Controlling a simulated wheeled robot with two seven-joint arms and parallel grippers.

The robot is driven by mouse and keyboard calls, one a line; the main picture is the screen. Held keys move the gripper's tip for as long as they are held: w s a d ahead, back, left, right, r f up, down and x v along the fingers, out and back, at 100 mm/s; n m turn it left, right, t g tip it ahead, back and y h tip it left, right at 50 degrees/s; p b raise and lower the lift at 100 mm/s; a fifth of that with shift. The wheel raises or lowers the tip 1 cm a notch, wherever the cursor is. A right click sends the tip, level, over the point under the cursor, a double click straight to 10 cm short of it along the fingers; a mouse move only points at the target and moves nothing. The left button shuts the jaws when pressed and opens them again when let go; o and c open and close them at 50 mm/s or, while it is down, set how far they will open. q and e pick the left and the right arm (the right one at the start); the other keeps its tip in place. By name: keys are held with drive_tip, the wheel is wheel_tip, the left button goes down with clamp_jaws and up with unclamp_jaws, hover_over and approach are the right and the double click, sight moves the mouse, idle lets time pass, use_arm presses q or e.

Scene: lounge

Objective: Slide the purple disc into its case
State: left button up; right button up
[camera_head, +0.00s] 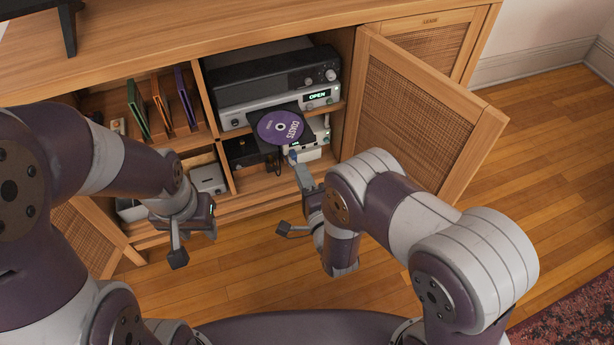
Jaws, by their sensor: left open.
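The purple disc (272,131) lies label up on the black pulled-out tray (304,124) of a disc player (308,99) whose display reads OPEN. A thin purple case (184,97) stands in the cabinet's left compartment, at the right of an orange case (160,102) and a green case (137,108). My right gripper (288,193) is open and empty just below and in front of the disc, with one finger close under the tray. My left gripper (196,244) is open and empty in front of the lower left shelf, apart from the cases.
The wooden cabinet (210,45) has an open woven door (418,110) at the right, close to my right arm. A vertical divider separates the cases from the player. Small devices (208,179) sit on the lower shelves. The wooden floor (555,180) at the right is clear.

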sight(289, 139)
drive_tip(key=b+x, duration=0.4)
drive_tip(key=x, duration=0.6)
clamp_jaws()
drive_tip(key=shift+r+p, duration=1.25)
drive_tip(key=shift+r, duration=0.25)
